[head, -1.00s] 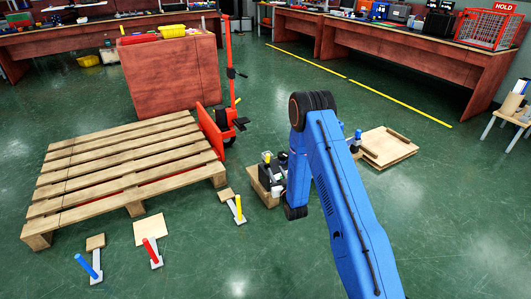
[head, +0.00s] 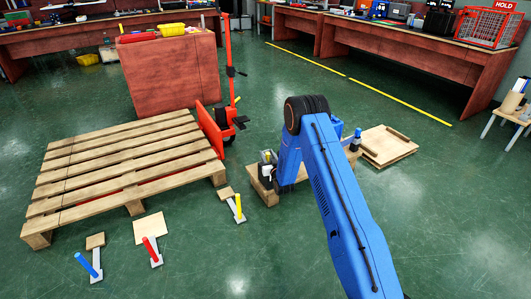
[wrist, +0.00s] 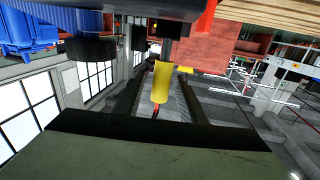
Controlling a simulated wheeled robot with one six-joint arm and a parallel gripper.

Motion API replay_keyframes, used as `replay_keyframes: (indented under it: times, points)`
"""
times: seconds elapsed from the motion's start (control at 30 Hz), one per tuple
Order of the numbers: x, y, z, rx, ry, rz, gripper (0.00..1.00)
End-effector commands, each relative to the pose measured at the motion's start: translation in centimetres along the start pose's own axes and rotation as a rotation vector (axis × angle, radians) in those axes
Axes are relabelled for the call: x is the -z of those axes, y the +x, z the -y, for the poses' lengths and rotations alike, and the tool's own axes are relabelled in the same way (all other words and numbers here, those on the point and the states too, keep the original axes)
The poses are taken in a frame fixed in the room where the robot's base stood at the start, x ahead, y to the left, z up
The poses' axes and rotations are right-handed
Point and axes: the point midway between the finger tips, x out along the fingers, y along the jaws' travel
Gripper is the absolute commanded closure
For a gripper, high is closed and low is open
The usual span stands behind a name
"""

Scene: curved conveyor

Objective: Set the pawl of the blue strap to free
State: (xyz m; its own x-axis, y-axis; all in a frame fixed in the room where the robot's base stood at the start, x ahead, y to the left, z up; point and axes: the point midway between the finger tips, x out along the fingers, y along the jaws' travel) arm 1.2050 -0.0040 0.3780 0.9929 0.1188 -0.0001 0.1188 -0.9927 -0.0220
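A lever with a blue handle (head: 87,265) stands tilted on the floor at the front left in the head view, beside a small wooden block (head: 95,241). I cannot make out a separate pawl or strap on it. My gripper is mostly hidden behind my blue arm in the head view, far to the right of the blue handle. In the wrist view the dark fingers of my gripper (wrist: 160,98) stand apart. A yellow cylinder (wrist: 161,82) shows between them with gaps on both sides; I cannot tell how far beyond it is.
A red-handled lever (head: 151,251) and a yellow-handled lever (head: 239,208) stand nearby on the floor. A wooden pallet (head: 125,165) lies behind them, with a red pallet jack (head: 228,125). Wooden boards (head: 388,146) lie right of my arm.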

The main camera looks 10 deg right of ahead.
Motion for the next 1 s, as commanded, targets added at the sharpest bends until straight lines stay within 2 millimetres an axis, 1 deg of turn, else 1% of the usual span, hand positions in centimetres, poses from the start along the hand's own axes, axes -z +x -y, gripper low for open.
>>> replay_keyframes:
  times: [0.03,0.1,0.23,0.37,0.6,0.63,0.67,0.7,0.77,0.8,1.0]
  points:
    - [0.0,0.7,0.0,0.000,0.000,0.000,0.63]
    - [0.0,1.6,0.0,0.000,0.000,-0.001,0.63]
    - [0.0,2.6,0.0,0.000,0.000,0.000,0.63]
    - [0.0,3.0,0.0,0.000,0.000,0.000,0.63]
    - [0.0,3.1,0.0,0.000,0.000,0.000,0.63]
    - [0.0,3.1,0.0,0.000,0.000,0.000,0.65]
    - [0.0,3.1,0.0,0.000,0.000,0.000,0.72]
    - [0.0,3.1,0.0,0.000,0.000,0.000,0.82]
    - [0.0,3.1,0.0,0.000,0.000,0.000,0.96]
    - [0.0,3.1,0.0,0.000,0.000,0.000,1.00]
    - [-0.1,3.0,0.0,0.000,0.002,-0.009,1.00]
